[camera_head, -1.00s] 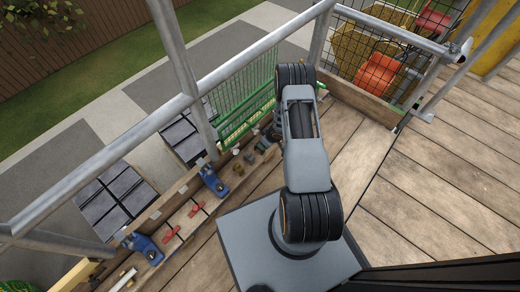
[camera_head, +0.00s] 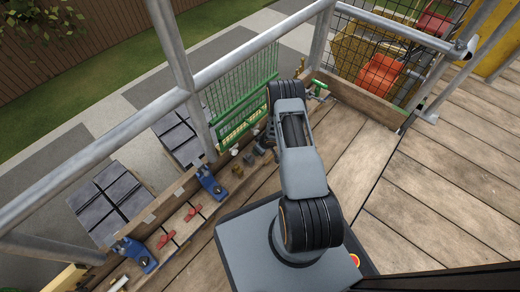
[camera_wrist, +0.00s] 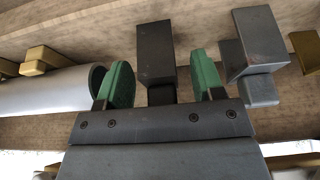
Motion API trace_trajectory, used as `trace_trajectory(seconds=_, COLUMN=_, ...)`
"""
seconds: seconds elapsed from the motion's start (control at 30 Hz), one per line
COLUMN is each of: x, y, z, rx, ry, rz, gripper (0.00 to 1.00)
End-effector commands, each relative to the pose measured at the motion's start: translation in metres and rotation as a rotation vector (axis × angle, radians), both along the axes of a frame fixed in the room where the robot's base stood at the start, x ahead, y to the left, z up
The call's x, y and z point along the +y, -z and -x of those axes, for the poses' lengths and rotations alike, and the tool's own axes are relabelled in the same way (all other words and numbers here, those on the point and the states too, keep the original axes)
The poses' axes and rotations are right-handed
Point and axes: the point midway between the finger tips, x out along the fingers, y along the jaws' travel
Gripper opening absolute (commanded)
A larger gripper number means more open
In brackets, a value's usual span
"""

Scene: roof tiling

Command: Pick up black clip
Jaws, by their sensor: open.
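My gripper (camera_wrist: 163,84) is open in the wrist view, with a green pad on each finger. A dark, near-black block-shaped clip (camera_wrist: 156,52) shows between and beyond the two pads, with a visible gap on both sides. Its lower stem sits between the pads, and its bottom is hidden by the gripper body. A lighter grey clip (camera_wrist: 254,45) of like shape is just right of the right pad. In the head view my arm hides most of the gripper and the black clip; I cannot tell them apart there.
Brass clips show at the wrist view's left (camera_wrist: 42,60) and right (camera_wrist: 305,48). A grey pipe (camera_wrist: 50,90) lies near the left pad. In the head view, blue tools (camera_head: 210,184), red pieces (camera_head: 193,214) and a green rack (camera_head: 240,112) line the wooden ledge beside the metal railing (camera_head: 110,145).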

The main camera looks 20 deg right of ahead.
Motion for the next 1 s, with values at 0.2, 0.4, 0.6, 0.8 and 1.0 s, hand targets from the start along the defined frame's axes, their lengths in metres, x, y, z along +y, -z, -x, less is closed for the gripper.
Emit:
trace_trajectory(seconds=0.2, x=0.0000, y=-0.0012, z=0.0002, rx=0.000, ry=0.000, rz=0.000, gripper=0.53)
trace_trajectory(seconds=0.4, x=0.0000, y=-0.0012, z=0.0003, rx=0.000, ry=0.000, rz=0.000, gripper=0.34)
trace_trajectory(seconds=0.6, x=-0.0001, y=-0.0011, z=0.0004, rx=0.000, ry=0.000, rz=0.000, gripper=0.15)
trace_trajectory(seconds=0.8, x=0.0000, y=-0.0013, z=0.0003, rx=0.000, ry=0.000, rz=0.000, gripper=0.08)
trace_trajectory(seconds=1.0, x=0.0006, y=-0.0022, z=0.0002, rx=0.000, ry=-0.001, rz=0.000, gripper=0.08)
